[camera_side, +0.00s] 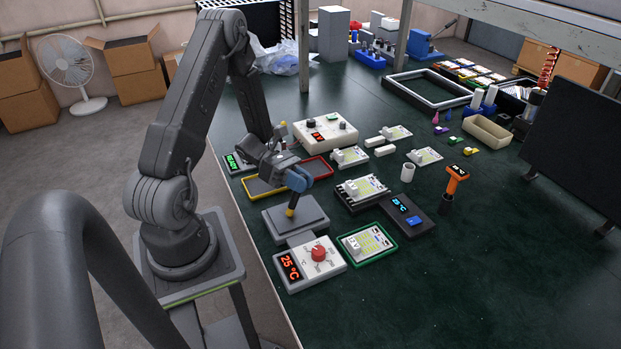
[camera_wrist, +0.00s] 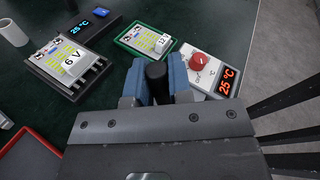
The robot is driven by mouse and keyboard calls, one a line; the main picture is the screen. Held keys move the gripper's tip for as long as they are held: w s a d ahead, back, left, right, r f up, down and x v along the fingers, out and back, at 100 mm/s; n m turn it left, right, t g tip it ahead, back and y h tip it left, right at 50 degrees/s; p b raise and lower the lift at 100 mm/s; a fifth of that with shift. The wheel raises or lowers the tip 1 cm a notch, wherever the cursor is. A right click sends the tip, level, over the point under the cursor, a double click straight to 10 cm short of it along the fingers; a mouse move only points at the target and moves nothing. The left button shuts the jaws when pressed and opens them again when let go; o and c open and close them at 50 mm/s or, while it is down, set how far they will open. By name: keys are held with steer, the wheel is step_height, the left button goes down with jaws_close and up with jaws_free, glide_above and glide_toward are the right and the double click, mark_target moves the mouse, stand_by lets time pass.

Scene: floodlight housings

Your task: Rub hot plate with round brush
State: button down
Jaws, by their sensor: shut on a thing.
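The hot plate (camera_side: 312,220) is a grey square slab with a white control box (camera_side: 318,272) in front, bearing a red knob and a 25 °C display. The box also shows in the wrist view (camera_wrist: 208,83); my gripper hides the slab there. My gripper (camera_side: 297,180) has blue fingers and points down over the slab. It is shut on the round brush, whose dark handle (camera_wrist: 156,72) stands between the fingers in the wrist view. The brush's yellow lower end (camera_side: 290,212) is at the slab, slightly tilted; I cannot tell whether it touches.
A green-edged tray with a circuit module (camera_side: 367,242) lies right of the control box. A 6 V module (camera_side: 362,190) and a dark 25 °C device (camera_side: 407,215) are farther right. Red and yellow trays lie behind the slab. The right front of the table is clear.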

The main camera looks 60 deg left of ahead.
steer(key=shift+s, duration=1.25)
step_height(320, 180, up, 8)
